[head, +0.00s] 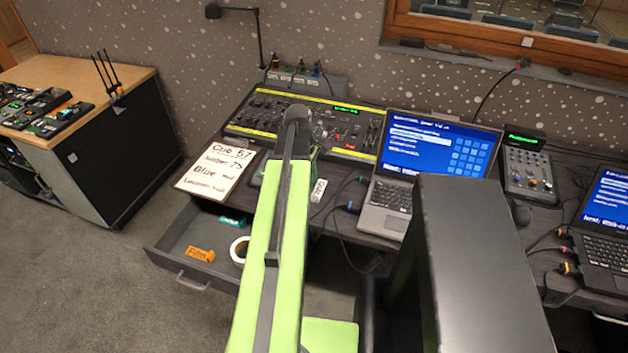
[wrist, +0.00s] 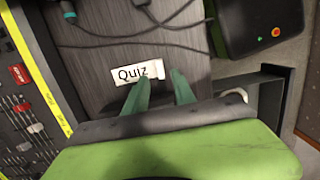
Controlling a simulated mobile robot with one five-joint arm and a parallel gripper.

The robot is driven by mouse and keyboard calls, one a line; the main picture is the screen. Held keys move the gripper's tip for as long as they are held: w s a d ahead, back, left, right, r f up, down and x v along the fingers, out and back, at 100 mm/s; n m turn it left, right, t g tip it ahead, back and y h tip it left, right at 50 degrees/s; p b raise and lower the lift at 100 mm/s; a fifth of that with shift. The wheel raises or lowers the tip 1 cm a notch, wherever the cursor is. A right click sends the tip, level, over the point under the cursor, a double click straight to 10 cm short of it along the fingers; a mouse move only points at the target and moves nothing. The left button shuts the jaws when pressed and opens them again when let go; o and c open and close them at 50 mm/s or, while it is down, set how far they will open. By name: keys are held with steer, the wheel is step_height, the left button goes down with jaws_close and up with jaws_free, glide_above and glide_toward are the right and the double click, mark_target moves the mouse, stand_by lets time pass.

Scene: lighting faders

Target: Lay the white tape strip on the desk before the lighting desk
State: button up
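The white tape strip, marked "Quiz" (wrist: 130,73), lies on the dark wooden desk top (wrist: 92,40) in the wrist view. Its right end looks raised or folded. In the head view the strip (head: 318,190) shows just right of my arm, in front of the lighting desk (head: 262,112). The lighting desk's faders and yellow edge (wrist: 40,75) run along the left of the wrist view. My gripper (wrist: 160,77) is open, its two green fingers apart at the strip's right end. The left finger overlaps the strip's lower edge; contact cannot be told. My arm hides the fingers in the head view.
An open drawer (head: 168,250) holds an orange strip (head: 200,254), a teal strip (head: 232,221) and a white tape roll (head: 239,249). A cue card (head: 216,168) lies left of my arm, a laptop (head: 385,208) right. Dark cables (wrist: 165,22) cross the desk near the strip.

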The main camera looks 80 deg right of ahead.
step_height(320, 180, up, 6)
steer(key=p, duration=0.4)
steer(key=shift+w+r+p, duration=0.25)
steer(key=shift+w+p, duration=0.1)
steer(key=shift+w, duration=0.1)
steer(key=shift+w+d, duration=0.1)
steer(key=w+a, duration=0.7)
steer(key=w, duration=0.5)
steer(key=w+a+n+t, duration=0.1)
steer(key=w+a, duration=0.7)
steer(key=w, duration=0.5)
steer(key=w+a, duration=0.7)
steer(key=w, duration=0.5)
steer(key=w+a, duration=0.4)
steer(key=a, duration=0.9)
steer(key=w+a, duration=0.3)
steer(key=a, duration=1)
steer(key=w+a+n, duration=0.1)
steer(key=w+a, duration=0.3)
steer(key=a, duration=0.8)
steer(key=shift+w+a+t, duration=0.35)
steer(key=shift+a+t, duration=0.05)
